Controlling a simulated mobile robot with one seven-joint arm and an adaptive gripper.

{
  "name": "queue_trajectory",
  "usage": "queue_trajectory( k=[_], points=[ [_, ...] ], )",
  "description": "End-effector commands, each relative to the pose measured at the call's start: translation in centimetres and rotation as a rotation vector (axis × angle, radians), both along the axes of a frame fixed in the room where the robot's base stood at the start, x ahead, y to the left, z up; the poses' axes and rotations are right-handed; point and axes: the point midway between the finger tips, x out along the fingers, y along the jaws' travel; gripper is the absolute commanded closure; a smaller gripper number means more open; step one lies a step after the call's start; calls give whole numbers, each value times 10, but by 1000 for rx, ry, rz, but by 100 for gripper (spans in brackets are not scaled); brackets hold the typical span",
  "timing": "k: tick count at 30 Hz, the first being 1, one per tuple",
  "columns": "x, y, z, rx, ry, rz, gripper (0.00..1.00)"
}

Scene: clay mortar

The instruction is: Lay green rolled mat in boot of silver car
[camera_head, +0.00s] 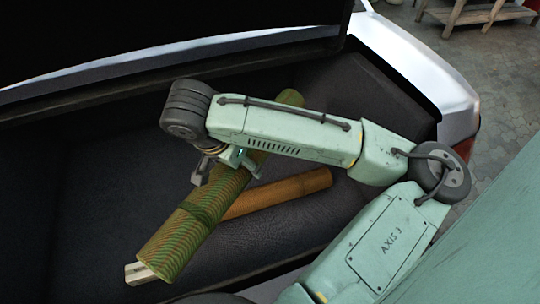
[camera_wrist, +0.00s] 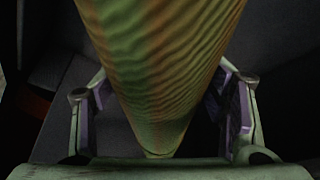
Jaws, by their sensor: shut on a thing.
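The green rolled mat (camera_head: 195,230) has orange-brown streaks and lies diagonally across the head view, over the dark boot floor (camera_head: 100,205) of the silver car (camera_head: 400,45). My gripper (camera_head: 226,166) is shut around the mat's middle, with a finger on each side. In the wrist view the mat (camera_wrist: 160,60) fills the space between the purple-padded fingers of my gripper (camera_wrist: 162,112). My arm hides part of the mat's upper half; its far end shows beyond the arm. I cannot tell whether the mat touches the floor.
A brown roll (camera_head: 290,190) lies in the boot, partly behind the mat. A pale block (camera_head: 138,273) shows at the mat's near end. The raised boot lid (camera_head: 150,40) is above, and the boot's right wall is close to my arm. The boot floor left of the mat looks clear.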

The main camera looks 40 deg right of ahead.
Motion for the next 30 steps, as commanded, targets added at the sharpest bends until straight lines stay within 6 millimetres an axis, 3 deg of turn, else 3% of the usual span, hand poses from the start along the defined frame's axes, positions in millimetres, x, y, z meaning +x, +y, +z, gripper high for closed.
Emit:
queue_trajectory(
  k=[6,12,20,30],
  points=[
    [-29,-34,15,-2,-2,-434,84],
    [-46,-48,19,0,-1,-659,84],
    [-49,-51,7,3,-1,-707,84],
    [-49,-51,-36,4,-1,-704,84]
  ],
)
